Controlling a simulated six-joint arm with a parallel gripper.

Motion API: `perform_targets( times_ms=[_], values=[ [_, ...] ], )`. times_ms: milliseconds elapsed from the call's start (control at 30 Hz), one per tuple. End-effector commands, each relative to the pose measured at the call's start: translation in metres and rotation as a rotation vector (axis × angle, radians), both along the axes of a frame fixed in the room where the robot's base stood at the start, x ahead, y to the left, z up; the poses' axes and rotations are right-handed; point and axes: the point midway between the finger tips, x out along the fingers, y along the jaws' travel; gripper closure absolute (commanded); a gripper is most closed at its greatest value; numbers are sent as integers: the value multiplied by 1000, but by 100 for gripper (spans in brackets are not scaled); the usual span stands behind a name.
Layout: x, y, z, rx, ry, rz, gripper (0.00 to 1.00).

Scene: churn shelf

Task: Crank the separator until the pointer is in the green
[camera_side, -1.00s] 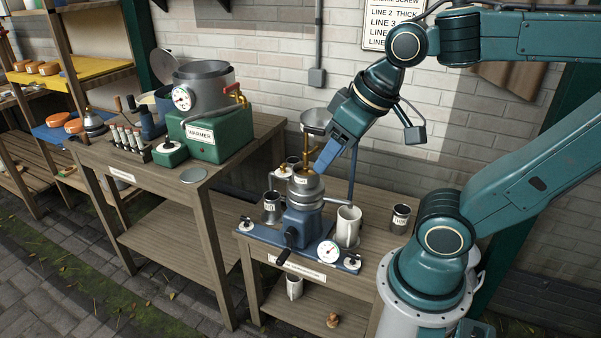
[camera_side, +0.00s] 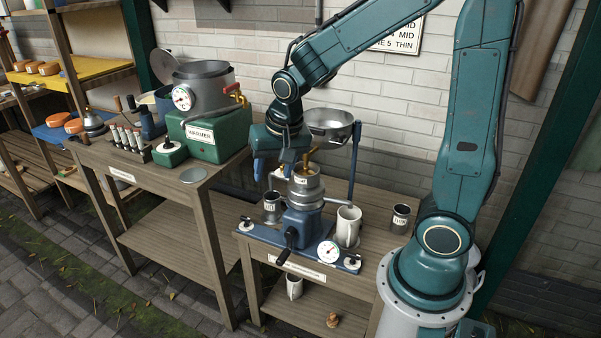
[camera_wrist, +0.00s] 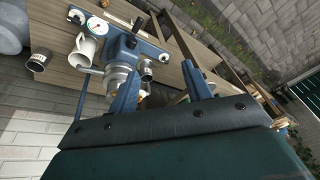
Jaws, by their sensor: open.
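The separator (camera_side: 305,222) is a blue stand with a metal bowl on top, on the lower bench.
A white mug (camera_side: 348,226) stands right of the separator under a spout. Labelled metal cups stand left (camera_side: 271,208) and right (camera_side: 400,217). The green warmer (camera_side: 215,135) is on the taller bench at left.

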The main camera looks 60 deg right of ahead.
Motion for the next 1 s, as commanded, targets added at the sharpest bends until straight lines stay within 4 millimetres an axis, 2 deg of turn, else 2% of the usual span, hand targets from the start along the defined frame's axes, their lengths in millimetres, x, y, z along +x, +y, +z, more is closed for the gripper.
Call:
perform_targets(
  times_ms=[200, 500, 700, 1000],
  values=[
    [23, -12, -41, 15, 34, -142, 51],
    [46, -29, -101, 25, 69, -334, 51],
    [55, -39, -146, 26, 89, -456, 51],
    [56, -54, -218, 19, 114, -637, 51]
  ],
)
